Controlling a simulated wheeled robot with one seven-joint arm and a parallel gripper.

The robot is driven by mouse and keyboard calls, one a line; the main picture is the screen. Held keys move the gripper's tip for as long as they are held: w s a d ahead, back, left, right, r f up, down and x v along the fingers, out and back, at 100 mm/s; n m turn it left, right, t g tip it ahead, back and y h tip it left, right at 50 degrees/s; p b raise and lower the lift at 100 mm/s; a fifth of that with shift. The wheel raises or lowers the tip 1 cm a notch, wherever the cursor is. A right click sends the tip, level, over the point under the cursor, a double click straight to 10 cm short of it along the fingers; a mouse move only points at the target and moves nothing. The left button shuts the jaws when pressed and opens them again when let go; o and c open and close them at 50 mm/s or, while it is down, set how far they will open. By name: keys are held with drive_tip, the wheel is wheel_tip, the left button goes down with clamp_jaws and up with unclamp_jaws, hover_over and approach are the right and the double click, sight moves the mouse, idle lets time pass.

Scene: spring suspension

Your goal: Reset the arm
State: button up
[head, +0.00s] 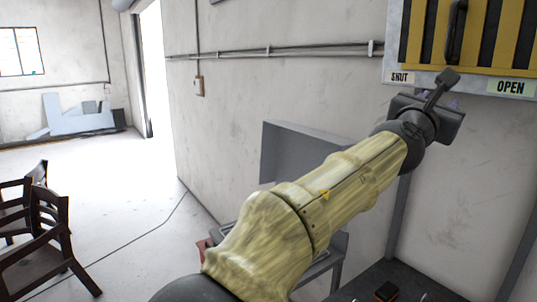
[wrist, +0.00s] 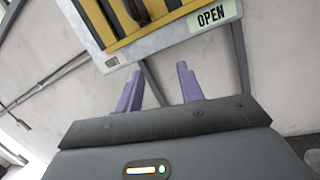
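My arm (head: 300,212) stretches up and to the right across the head view, covered in a yellowish sleeve. My gripper (head: 453,100) is at its end, just below the wall box with yellow and black stripes (head: 470,40). In the wrist view my gripper (wrist: 158,88) shows two purple fingers spread well apart, with nothing between them. The wall box (wrist: 150,22) is above and beyond the fingers in that view. Its "OPEN" label (head: 510,87) is at lower right, its "SHUT" label (head: 399,77) at lower left. A dark handle (head: 456,32) is on its front.
A dark surface (head: 425,284) with small items on it is at lower right. A grey panel (head: 290,150) stands at the wall behind my arm. Wooden chairs (head: 42,235) are at left. The floor (head: 135,190) between chairs and wall is mostly clear, crossed by a cable.

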drive_tip(key=w+d+f+m+g+y, duration=0.1)
drive_tip(key=d+f+m+g+y, duration=0.15)
drive_tip(key=f, duration=0.75)
drive_tip(key=w+d+f+m+g+y, duration=0.15)
drive_tip(key=f+m, duration=0.25)
drive_tip(key=f, duration=0.5)
drive_tip(key=w+d+f+m+g+y, duration=0.1)
drive_tip(key=d+f+m+g, duration=0.15)
drive_tip(key=f, duration=0.75)
drive_tip(key=s+a+f+m+g+y, duration=0.25)
drive_tip(key=a+f+m+y, duration=0.2)
drive_tip(key=f, duration=0.75)
drive_tip(key=s+a+f+m+g+y, duration=0.1)
drive_tip(key=s+a+f+m, duration=0.3)
drive_tip(key=s+a, duration=0.4)
drive_tip(key=s+a+f+m+g+y, duration=0.1)
drive_tip(key=s+a+f+m+y, duration=0.3)
drive_tip(key=a, duration=0.8)
drive_tip(key=s+m, duration=0.2)
drive_tip(key=s, duration=0.1)
drive_tip(key=shift+s+f+m, duration=0.35)
drive_tip(key=shift+s, duration=0.05)
drive_tip(key=shift+y, duration=0.25)
